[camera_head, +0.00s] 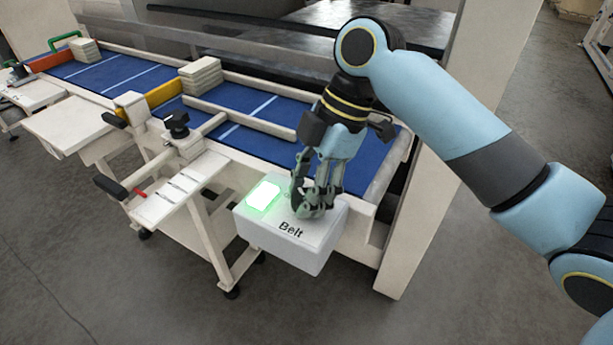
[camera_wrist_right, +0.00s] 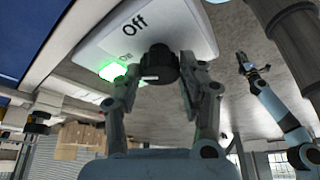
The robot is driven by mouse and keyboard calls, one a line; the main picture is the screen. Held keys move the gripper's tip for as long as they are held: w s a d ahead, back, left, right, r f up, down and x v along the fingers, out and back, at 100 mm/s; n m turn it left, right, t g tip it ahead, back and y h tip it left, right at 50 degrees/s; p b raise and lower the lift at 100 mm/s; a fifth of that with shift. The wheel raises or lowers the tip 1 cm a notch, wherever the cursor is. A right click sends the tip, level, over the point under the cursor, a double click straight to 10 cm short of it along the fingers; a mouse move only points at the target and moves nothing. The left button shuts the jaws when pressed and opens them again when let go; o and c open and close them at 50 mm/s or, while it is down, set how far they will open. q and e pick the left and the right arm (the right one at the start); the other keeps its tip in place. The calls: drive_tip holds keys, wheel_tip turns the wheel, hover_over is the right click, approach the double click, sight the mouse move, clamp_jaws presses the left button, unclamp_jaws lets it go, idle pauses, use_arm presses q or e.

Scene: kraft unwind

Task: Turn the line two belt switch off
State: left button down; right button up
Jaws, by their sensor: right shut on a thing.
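The box stands at the near end of a blue conveyor belt (camera_head: 105,74) with white lines. Stacks of pale slabs (camera_head: 201,75) rest on the belt. A white side frame with black handles (camera_head: 110,187) stands left of the box. Grey floor in front is clear.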

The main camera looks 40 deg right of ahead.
drive_tip(key=shift+s+r+m+t+p, duration=0.1)
drive_tip(key=shift+r+m+t+p, duration=0.15)
drive_tip(key=shift+m+p, duration=0.6)
drive_tip(key=shift+f+m+t+p, duration=0.15)
drive_tip(key=shift+m+t+p, duration=0.3)
drive_tip(key=shift+m, duration=0.5)
drive_tip(key=m+h, duration=0.1)
drive_tip(key=m, duration=0.1)
drive_tip(key=shift+f+m+t, duration=0.1)
drive_tip(key=shift+m+t, duration=0.3)
drive_tip(key=shift+a+m+t+h, duration=0.15)
drive_tip(key=shift+m+h, duration=0.25)
drive_tip(key=shift+m, duration=0.75)
drive_tip(key=shift+d+m+t+h, duration=0.1)
drive_tip(key=shift+m+t+h, duration=0.25)
drive_tip(key=shift+m, duration=0.8)
drive_tip(key=o, duration=1.2)
drive_tip(key=shift+c, duration=0.2)
